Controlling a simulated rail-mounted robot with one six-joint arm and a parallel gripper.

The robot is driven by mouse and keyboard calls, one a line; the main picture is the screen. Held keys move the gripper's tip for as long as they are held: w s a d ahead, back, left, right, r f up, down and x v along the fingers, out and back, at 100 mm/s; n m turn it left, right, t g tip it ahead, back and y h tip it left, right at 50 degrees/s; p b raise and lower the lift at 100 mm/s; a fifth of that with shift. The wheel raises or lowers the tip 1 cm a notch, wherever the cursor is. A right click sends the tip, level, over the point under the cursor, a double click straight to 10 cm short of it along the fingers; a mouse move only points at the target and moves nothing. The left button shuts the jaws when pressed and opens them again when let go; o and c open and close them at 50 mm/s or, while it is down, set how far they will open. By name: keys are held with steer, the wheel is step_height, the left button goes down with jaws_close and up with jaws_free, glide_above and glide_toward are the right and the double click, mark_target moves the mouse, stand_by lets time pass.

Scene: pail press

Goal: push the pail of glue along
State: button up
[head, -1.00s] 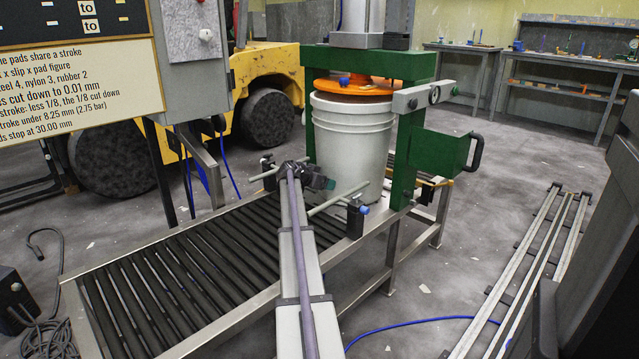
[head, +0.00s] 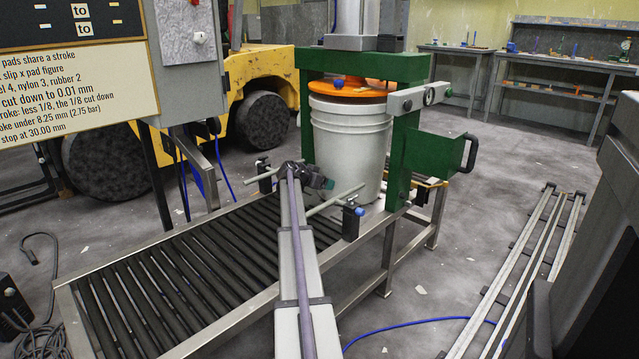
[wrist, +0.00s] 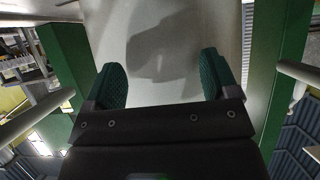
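The white pail (head: 349,150) stands upright on the roller conveyor (head: 170,285), between the posts of the green press (head: 398,160). The press's round orange plate (head: 365,92) is just over its rim; I cannot tell if they touch. My gripper (head: 322,182) is in front of the pail's lower wall, low over the rollers. In the wrist view, my gripper (wrist: 164,80) has its two green-padded fingers apart with nothing between them. The pail's pale wall (wrist: 180,30) fills the view beyond the fingertips, with my shadow on it. Whether the fingertips touch it is unclear.
Two guide rods on clamps (head: 352,215) flank the conveyor near my gripper. A grey control box (head: 185,60) and sign (head: 75,60) stand at left. A yellow vehicle (head: 250,75) is behind. The near rollers are clear. Metal rails (head: 520,270) lie on the floor at right.

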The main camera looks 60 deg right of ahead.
steer(key=shift+s+d, duration=0.2)
steer(key=shift+d, duration=0.3)
steer(key=w+a+r+p, duration=0.1)
steer(key=a+r+p, duration=0.4)
steer(key=shift+w, duration=0.1)
stand_by(0.4)
